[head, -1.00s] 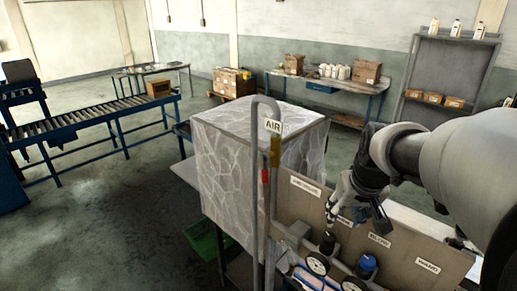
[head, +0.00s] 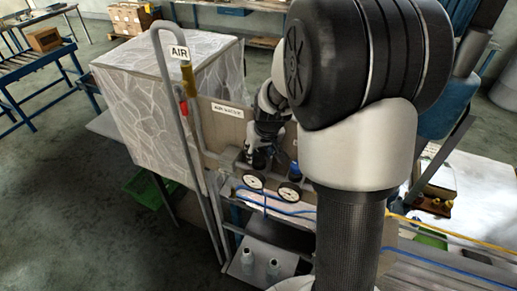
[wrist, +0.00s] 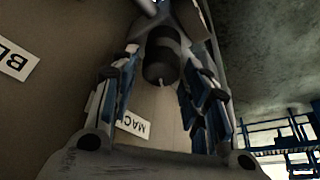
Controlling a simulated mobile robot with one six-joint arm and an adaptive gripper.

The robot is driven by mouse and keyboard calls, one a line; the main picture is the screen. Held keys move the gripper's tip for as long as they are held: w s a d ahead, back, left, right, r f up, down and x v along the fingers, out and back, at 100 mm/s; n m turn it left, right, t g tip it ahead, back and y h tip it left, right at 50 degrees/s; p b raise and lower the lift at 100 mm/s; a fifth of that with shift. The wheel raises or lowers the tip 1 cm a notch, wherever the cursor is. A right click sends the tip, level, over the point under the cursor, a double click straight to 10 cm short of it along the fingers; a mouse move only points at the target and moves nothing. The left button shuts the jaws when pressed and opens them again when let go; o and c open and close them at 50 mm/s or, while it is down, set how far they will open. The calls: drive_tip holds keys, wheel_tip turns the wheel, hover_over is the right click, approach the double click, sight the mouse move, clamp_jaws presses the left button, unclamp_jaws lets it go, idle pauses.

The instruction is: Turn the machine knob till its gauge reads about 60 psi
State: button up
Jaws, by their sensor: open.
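The black machine knob (wrist: 160,62) sits between the two fingers of my gripper (wrist: 158,75) in the wrist view. The fingers are open on either side; I cannot tell whether either touches it. The "MAC…" label (wrist: 133,125) shows behind, partly covered by a finger. In the head view my gripper (head: 264,150) is at the panel, and the knob is mostly hidden. The machine gauge (head: 253,181), round and white-faced, is below; its needle is too small to read.
A second gauge (head: 289,191) and a blue knob (head: 295,170) are close on the right. Bottles (head: 260,266) stand on a shelf below.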

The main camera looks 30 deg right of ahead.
drive_tip(key=c, duration=0.8)
drive_tip(key=shift+o, duration=0.2)
